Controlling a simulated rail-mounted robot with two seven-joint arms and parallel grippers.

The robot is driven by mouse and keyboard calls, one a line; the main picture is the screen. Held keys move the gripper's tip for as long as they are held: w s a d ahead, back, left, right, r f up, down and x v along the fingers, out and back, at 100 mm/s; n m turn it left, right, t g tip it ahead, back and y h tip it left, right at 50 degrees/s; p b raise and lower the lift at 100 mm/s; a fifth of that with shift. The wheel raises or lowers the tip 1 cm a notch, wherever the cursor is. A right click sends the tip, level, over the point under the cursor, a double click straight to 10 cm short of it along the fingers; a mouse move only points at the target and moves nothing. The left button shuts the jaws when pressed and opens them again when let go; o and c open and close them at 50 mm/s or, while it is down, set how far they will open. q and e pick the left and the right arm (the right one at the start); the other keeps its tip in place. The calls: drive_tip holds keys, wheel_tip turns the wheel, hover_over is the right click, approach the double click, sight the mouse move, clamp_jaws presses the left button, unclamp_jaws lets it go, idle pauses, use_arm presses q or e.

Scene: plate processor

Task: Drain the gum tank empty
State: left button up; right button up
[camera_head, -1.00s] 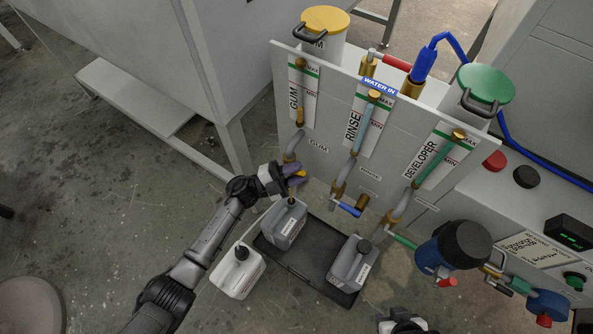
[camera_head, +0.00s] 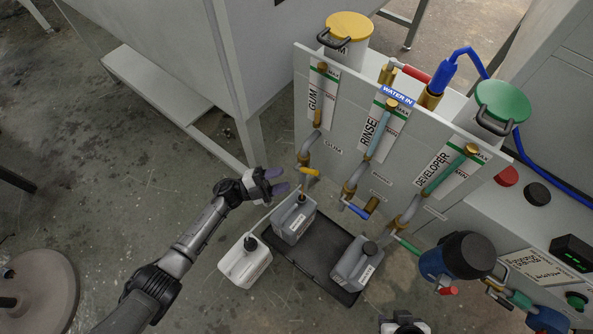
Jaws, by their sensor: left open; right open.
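The gum tank (camera_head: 363,46) has a yellow lid (camera_head: 349,28) and stands behind the panel at the top. Its gum gauge (camera_head: 326,88) shows a short amber column in the lower part. The gum drain valve's yellow handle (camera_head: 310,171) lies crosswise at the foot of the gum pipe (camera_head: 308,145). A thin amber streak (camera_head: 301,194) shows between the valve and the grey canister (camera_head: 292,222) below. My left gripper (camera_head: 280,181) is open and empty, just left of the handle and apart from it. My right gripper (camera_head: 405,326) is open at the bottom edge, partly cut off.
A black tray (camera_head: 318,256) holds the grey canister and a second one (camera_head: 356,266). A white jug (camera_head: 245,264) stands left of the tray. The rinse valve's blue handle (camera_head: 357,211) and a dark blue pump (camera_head: 459,255) are to the right.

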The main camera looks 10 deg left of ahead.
use_arm(q)
drive_tip(key=shift+p+v, duration=0.3)
drive_tip(key=shift+v, duration=2.15)
